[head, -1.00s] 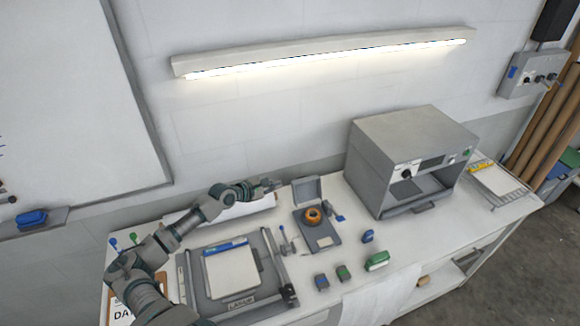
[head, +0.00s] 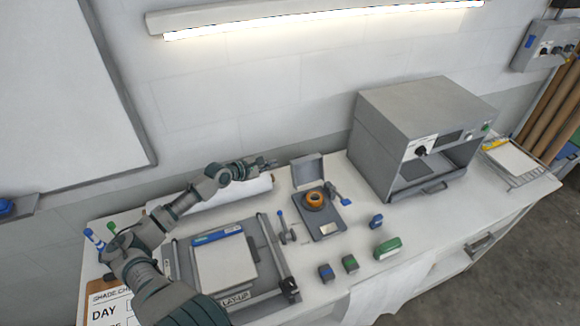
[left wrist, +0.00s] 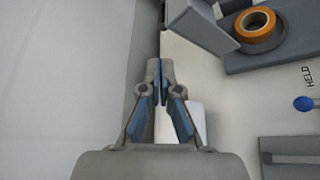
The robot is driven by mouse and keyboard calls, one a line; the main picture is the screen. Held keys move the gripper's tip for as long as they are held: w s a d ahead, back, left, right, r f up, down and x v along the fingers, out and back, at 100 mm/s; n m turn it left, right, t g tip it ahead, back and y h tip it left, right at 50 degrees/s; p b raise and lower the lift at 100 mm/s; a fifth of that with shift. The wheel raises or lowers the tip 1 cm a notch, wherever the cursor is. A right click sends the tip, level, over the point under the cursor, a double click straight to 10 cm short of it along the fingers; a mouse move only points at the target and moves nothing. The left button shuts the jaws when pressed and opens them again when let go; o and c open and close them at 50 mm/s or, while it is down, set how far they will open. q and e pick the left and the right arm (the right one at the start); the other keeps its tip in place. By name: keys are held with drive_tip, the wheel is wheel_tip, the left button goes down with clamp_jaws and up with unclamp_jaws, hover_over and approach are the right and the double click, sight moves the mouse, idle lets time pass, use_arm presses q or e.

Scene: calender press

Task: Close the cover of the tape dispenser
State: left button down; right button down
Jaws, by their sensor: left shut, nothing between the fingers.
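The tape dispenser is a grey flat base (head: 326,226) with an orange tape roll (head: 315,199) on it. Its cover (head: 307,171) stands raised at the back edge, so the dispenser is open. In the left wrist view the cover (left wrist: 200,25) and the orange roll (left wrist: 255,24) show at the upper right. My left gripper (head: 270,163) is to the left of the raised cover, apart from it, above the back of the bench. In the left wrist view its fingers (left wrist: 159,80) are closed together and empty. My right gripper is not in view.
A grey oven-like box (head: 425,135) stands right of the dispenser. A white roll (head: 225,191) lies under my left arm. A lay-up board (head: 225,265) is in front. A blue-knobbed lever (head: 283,225) and several small blocks (head: 350,264) sit near the dispenser.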

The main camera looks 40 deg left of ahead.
sight(306, 170)
use_arm(q)
drive_tip(key=shift+w+a+f, duration=0.2)
drive_tip(key=shift+w+f, duration=0.3)
drive_tip(key=shift+f, duration=0.05)
drive_tip(key=x, duration=0.9)
drive_tip(key=shift+b, duration=0.35)
drive_tip(key=shift+w+f, duration=0.1)
drive_tip(key=shift+d, duration=0.15)
